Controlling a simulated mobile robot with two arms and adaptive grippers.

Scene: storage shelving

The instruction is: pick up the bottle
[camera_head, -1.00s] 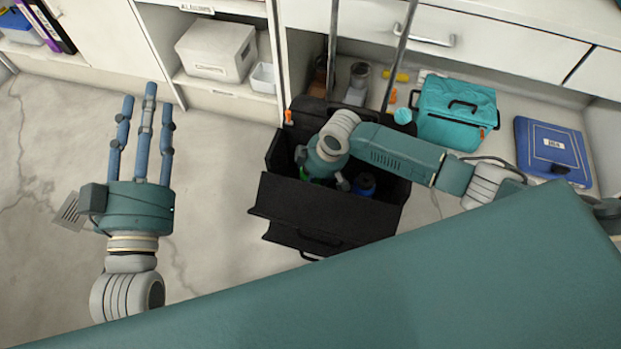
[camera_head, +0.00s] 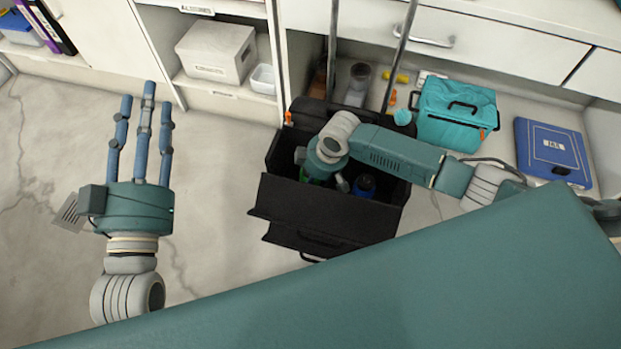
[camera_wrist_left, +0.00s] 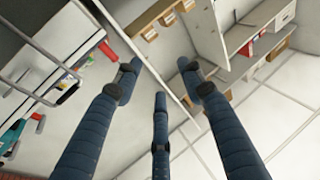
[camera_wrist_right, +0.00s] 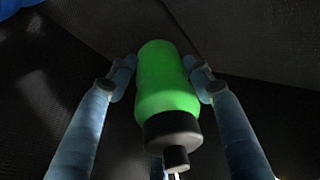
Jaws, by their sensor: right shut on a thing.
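A green bottle with a black cap (camera_wrist_right: 165,90) shows in the right wrist view, between the fingers of my right gripper (camera_wrist_right: 160,75). The fingers press on its sides. In the head view my right gripper (camera_head: 325,165) reaches down into a black toolbox (camera_head: 320,208), and only a bit of green shows beside it. A blue bottle with a dark cap (camera_head: 364,186) stands in the toolbox to the right of that gripper. My left gripper (camera_head: 144,125) is open and empty over the floor, and its spread fingers also show in the left wrist view (camera_wrist_left: 160,85).
A teal case (camera_head: 457,112) and a blue box (camera_head: 553,152) are on the right. White shelving with a white box (camera_head: 216,50) is behind. Two metal poles rise behind the toolbox. The floor (camera_head: 215,180) around my left gripper is clear.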

